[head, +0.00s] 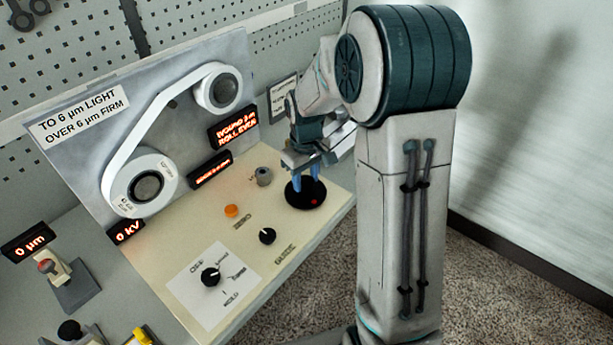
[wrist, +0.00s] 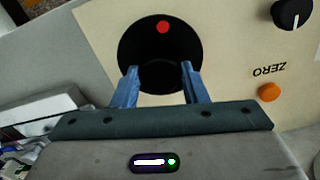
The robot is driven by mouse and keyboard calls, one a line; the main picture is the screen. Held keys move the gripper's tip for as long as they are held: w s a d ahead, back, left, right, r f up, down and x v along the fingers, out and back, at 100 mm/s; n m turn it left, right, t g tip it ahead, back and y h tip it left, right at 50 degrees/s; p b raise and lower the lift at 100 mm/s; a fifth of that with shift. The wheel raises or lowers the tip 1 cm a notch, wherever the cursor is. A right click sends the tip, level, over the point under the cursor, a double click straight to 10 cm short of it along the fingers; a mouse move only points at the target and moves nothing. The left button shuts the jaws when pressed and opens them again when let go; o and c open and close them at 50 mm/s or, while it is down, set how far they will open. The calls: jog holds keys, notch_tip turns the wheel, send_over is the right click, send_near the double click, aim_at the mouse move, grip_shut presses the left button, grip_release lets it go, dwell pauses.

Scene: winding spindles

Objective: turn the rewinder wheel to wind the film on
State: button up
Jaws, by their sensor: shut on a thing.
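The rewinder wheel (head: 303,203) is a flat black disc with a red dot near its rim, at the right end of the cream panel. My gripper (head: 308,180) points down over it. In the wrist view, the blue fingers of my gripper (wrist: 160,70) stand either side of the dark hub at the middle of the wheel (wrist: 150,45), shut on it. The red dot (wrist: 162,27) shows at the far side. White film (head: 160,115) runs between the upper roll (head: 205,94) and the larger lower roll (head: 118,185). A display (head: 234,130) seems to read "WOUND 0 m, ROLL EVEN".
On the cream panel (head: 222,235) are an orange button (head: 231,211), a black knob (head: 267,236), a selector knob (head: 210,277) and a grey knob (head: 264,176) near my gripper. Other displays read "0 kV" (head: 126,232) and "0 µm" (head: 28,242). A sign (head: 78,115) gives light and firm settings.

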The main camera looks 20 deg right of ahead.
jog(key=m+b, duration=0.1)
jog(key=m, duration=0.5)
jog(key=shift+m+b, duration=0.4)
jog(key=m, duration=0.6)
jog(key=shift+w+a+r+m, duration=0.1)
jog(key=shift+a+m, duration=0.05)
jog(key=shift+m, duration=0.15)
dwell(0.3)
jog(key=o, duration=1)
jog(key=shift+c, duration=0.2)
